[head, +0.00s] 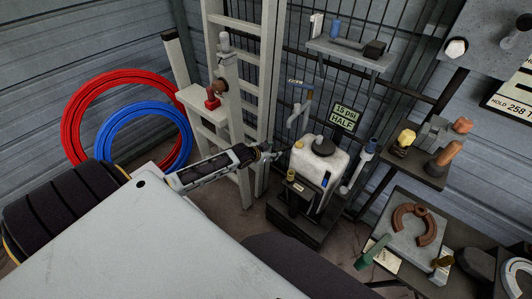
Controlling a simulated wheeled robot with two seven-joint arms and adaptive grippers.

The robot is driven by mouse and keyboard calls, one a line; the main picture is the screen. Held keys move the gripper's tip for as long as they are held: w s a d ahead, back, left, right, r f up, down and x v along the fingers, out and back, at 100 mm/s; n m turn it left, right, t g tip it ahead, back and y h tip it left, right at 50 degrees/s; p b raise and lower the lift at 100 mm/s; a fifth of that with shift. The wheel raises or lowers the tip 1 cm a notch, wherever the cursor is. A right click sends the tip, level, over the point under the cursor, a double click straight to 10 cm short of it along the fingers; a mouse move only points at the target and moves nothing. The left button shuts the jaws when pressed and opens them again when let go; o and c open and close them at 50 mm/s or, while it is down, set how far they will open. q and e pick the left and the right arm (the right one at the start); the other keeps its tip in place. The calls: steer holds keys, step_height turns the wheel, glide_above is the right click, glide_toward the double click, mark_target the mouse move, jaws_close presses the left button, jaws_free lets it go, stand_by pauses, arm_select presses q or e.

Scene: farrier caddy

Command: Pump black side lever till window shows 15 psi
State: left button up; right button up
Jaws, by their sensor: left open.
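A white tank (331,163) with a black cap (323,146) stands upright on a dark base at the middle right. A black upright part (300,197) with a pale label and a yellow top stands against its front left; I cannot tell whether it is the side lever. A pressure window with a reading cannot be made out. A sign (344,117) behind the tank reads "15 psi HALF". My left gripper (272,153) is open and empty, just left of the tank, seemingly apart from it. My right gripper is out of view.
A pale ladder (213,62) stands behind my left arm. Red hose (72,112) and blue hose (103,137) coils hang at the left. Shelves with tools and a horseshoe (402,222) fill the right.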

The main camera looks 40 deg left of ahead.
arm_select(q)
steer(key=shift+v, duration=2.45)
